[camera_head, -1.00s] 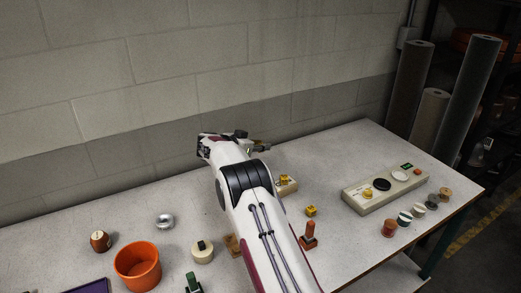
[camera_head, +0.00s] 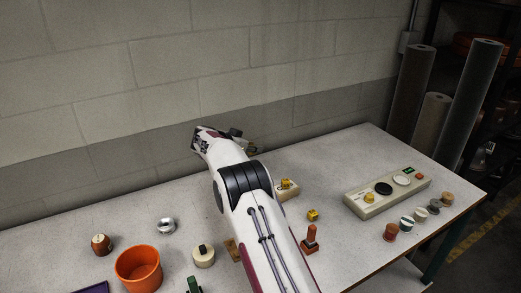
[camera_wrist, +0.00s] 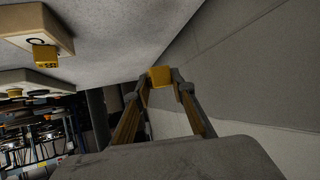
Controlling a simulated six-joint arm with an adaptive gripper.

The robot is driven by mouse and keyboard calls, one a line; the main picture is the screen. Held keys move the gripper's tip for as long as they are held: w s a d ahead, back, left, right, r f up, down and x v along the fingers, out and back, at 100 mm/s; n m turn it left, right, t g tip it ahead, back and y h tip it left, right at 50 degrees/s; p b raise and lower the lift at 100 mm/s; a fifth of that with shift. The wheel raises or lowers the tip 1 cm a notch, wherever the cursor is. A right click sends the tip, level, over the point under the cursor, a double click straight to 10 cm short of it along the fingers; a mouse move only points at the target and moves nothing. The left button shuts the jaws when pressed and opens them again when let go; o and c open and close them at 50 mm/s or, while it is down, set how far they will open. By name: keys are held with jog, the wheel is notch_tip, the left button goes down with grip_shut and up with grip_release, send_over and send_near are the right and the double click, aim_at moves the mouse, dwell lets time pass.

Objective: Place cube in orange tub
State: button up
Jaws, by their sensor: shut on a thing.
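My gripper (camera_wrist: 160,82) is shut on a yellow cube (camera_wrist: 160,76), which sits between the fingertips in the wrist view. In the head view my gripper is raised near the back wall, mostly hidden behind my wrist, and the held cube cannot be made out there. The orange tub (camera_head: 138,268) stands at the front left of the table, well to the left of and nearer than my gripper. Its mouth faces up. Its inside looks empty, though the bottom is not fully visible.
A brown barrel-like piece (camera_head: 102,244), a metal ring (camera_head: 167,226) and a cream round piece (camera_head: 203,255) stand around the tub. Another yellow cube (camera_head: 313,215) is near an orange stamp-like piece (camera_head: 310,240). A control panel (camera_head: 388,194) is at right. The wall (camera_head: 150,90) is close behind my gripper.

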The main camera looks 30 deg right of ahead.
jog(key=s+a+r+y, duration=0.1)
jog(key=a+r+y, duration=0.35)
jog(key=a, duration=1.05)
jog(key=s+a+r+y, duration=0.1)
jog(key=a+r, duration=0.6)
jog(key=a, duration=0.9)
jog(key=s+a+m+y, duration=0.2)
jog(key=s+a+m, duration=0.1)
jog(key=s+a, duration=0.75)
jog(key=s+a+f+m+h, duration=0.1)
jog(key=s+a+f+m, duration=0.1)
jog(key=s+m, duration=0.6)
jog(key=s+a+f+m+h, duration=0.1)
jog(key=s+a+f+m, duration=0.2)
jog(key=s+m, duration=0.5)
jog(key=shift+a+f+m, duration=0.25)
jog(key=shift+f+m, duration=0.45)
jog(key=shift+m, duration=0.5)
jog(key=shift+w, duration=0.1)
